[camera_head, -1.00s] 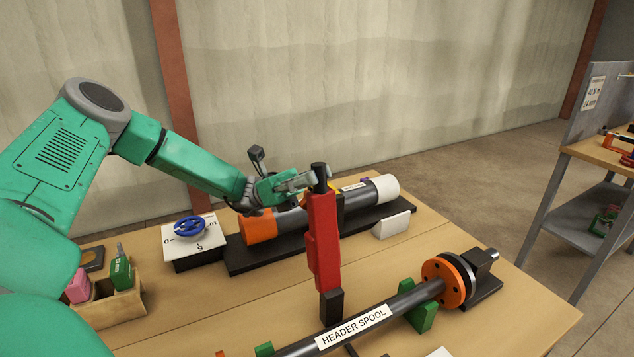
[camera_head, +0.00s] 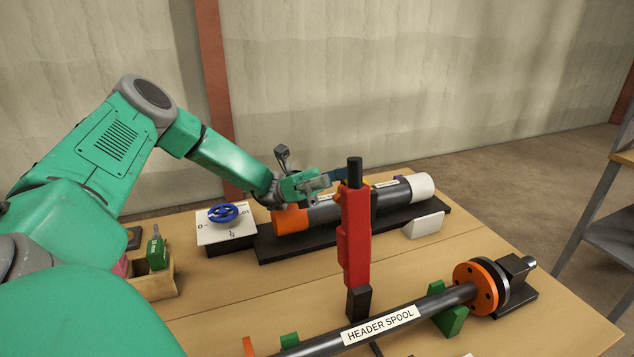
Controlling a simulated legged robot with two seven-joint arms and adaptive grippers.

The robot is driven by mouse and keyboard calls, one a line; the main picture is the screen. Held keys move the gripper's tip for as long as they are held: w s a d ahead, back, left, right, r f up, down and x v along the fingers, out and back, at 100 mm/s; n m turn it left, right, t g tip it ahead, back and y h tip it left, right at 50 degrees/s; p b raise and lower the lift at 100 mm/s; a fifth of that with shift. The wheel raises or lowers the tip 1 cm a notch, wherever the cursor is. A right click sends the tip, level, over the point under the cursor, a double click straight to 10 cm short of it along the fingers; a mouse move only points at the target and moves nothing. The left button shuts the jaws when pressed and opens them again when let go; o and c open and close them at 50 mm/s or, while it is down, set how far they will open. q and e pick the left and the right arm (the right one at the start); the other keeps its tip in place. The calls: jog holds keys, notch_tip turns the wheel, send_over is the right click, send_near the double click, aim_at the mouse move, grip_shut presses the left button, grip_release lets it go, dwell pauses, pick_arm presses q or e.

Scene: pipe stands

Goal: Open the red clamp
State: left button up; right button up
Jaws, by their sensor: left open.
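The red clamp (camera_head: 355,238) stands upright in the middle of the view, a long red body with a black cylindrical top and a black block at its lower end. It rises beside the header spool pipe (camera_head: 430,304). Part of the gripper overlaps the pipe behind. How far it is in depth from the clamp is hard to tell. My right gripper is out of view.
A dark pipe with orange and white ends (camera_head: 424,186) lies on a black base behind the clamp. A blue handwheel (camera_head: 223,213) sits on a white-topped box at left. A wooden box (camera_head: 152,284) holds green and pink items. An orange flange (camera_head: 476,289) is at right.

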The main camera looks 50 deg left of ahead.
pick_arm(q)
jog(key=v, duration=0.7)
jog(key=shift+a+f, duration=0.3)
